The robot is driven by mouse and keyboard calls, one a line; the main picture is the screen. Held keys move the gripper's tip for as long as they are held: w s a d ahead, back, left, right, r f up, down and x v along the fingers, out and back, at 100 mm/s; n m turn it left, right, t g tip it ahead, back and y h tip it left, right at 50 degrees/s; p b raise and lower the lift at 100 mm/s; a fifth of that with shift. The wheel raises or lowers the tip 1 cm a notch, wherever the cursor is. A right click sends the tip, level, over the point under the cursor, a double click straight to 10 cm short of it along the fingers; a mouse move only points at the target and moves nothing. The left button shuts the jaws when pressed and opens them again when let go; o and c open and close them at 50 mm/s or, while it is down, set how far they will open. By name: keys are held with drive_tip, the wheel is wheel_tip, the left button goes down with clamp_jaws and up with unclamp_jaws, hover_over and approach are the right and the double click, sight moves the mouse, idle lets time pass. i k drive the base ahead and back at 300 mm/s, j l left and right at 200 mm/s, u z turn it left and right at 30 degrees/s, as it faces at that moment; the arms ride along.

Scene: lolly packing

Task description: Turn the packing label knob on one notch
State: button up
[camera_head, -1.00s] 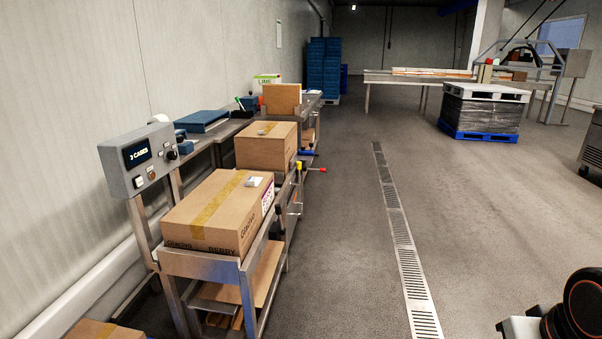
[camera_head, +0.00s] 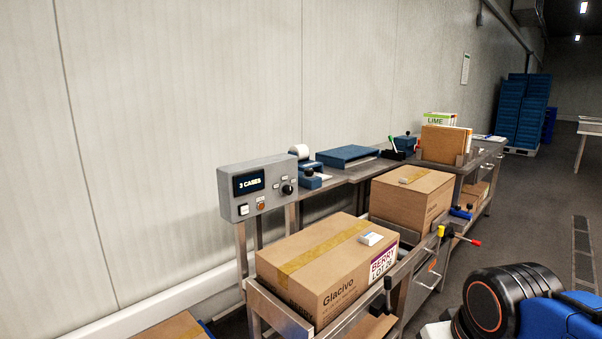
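A grey control box (camera_head: 232,206) stands on posts beside the wall, left of the packing bench. Below the screen are a white square button (camera_head: 243,210) and a small orange-brown button (camera_head: 261,205). My gripper is out of view; only a black and blue part of my arm shows at the lower right.
A taped carton (camera_head: 325,262) labelled "BERRY" stands on the near metal stand, below and right of the control box. A second carton (camera_head: 405,200) sits behind it. Red and yellow handles (camera_head: 460,237) jut into the aisle. Free floor (camera_head: 556,235) lies right of the bench.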

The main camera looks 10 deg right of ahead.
sight(309, 172)
drive_tip(key=i+l+u, duration=0.15)
drive_tip(key=l, duration=0.25)
drive_tip(key=l+u, duration=0.15)
drive_tip(key=l, duration=0.2)
drive_tip(key=i+l+u, duration=0.25)
drive_tip(key=i+l, duration=0.15)
drive_tip(key=l, duration=0.25)
drive_tip(key=i+l+u, duration=0.1)
drive_tip(key=l, duration=0.2)
drive_tip(key=i+l+u, duration=0.15)
drive_tip(key=l, duration=0.2)
drive_tip(key=i+l+u, duration=0.1)
drive_tip(key=l, duration=0.3)
drive_tip(key=i, duration=0.1)
